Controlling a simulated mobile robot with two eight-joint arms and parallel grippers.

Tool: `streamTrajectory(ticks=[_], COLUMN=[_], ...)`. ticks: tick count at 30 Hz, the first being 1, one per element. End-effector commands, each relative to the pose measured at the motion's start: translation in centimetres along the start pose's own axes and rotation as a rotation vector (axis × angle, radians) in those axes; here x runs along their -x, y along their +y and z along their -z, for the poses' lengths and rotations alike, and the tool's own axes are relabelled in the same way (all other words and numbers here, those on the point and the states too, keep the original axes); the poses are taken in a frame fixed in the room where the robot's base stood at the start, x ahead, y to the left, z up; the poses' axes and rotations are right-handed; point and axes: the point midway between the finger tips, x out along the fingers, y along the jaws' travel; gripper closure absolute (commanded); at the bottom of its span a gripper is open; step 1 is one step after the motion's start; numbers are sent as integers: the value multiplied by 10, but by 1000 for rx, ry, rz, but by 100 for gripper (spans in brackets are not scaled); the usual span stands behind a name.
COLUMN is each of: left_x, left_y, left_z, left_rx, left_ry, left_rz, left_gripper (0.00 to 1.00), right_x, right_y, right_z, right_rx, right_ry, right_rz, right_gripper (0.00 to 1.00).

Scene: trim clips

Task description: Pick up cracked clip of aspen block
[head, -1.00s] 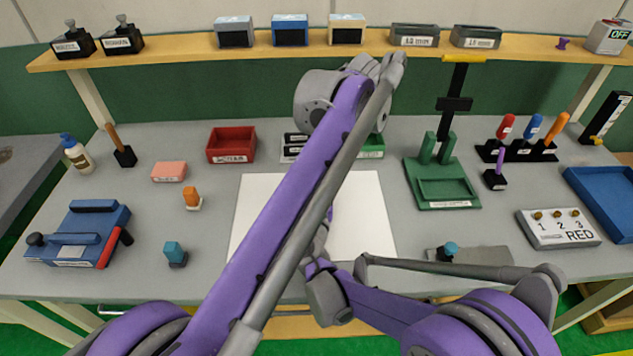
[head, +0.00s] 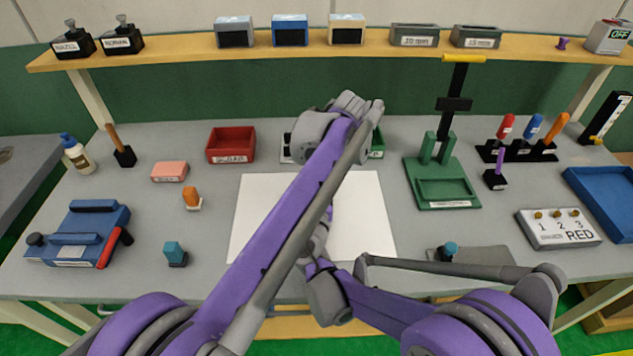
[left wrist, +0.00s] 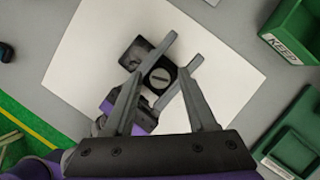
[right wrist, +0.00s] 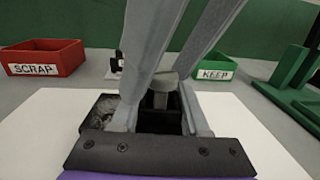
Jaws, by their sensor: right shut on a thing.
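A dark block sits over the white sheet (head: 370,215), mostly hidden behind my arms in the head view. In the left wrist view it shows a mottled part (left wrist: 135,52) beside a round slotted clip top (left wrist: 160,79). In the right wrist view the grey T-shaped clip (right wrist: 163,82) stands upright in a black socket, next to the mottled part (right wrist: 101,112). My left gripper (left wrist: 161,72) comes down from above, open, its fingers on either side of the clip. My right gripper (right wrist: 160,105) is shut on the block. No crack or wood label is readable.
A red SCRAP bin (right wrist: 43,58) and a green KEEP bin (right wrist: 222,66) stand behind the sheet. A green press (head: 440,190) is to the right, a blue fixture (head: 80,235) to the left. Small orange (head: 191,197) and teal (head: 175,252) pieces stand left of the sheet.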

Motion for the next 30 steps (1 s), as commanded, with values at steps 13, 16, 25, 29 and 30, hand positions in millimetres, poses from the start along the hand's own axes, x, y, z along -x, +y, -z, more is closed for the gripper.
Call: streamTrajectory(ticks=[13,16,25,29,30], left_x=[0,0,23,48,55], left_y=[0,0,0,0,0], left_z=[0,0,-9,-19,-22], left_rx=[0,0,-1,-1,-1], left_ry=[0,0,0,0,0], left_rz=[0,0,0,1,1], left_gripper=[100,100,100,100,100], right_x=[0,0,0,0,0], right_y=[0,0,0,0,0], right_z=[0,0,0,0,0], right_rx=[0,0,0,0,0], right_ry=[0,0,0,0,0], right_rz=[0,0,0,0,0], right_gripper=[100,100,100,100,100])
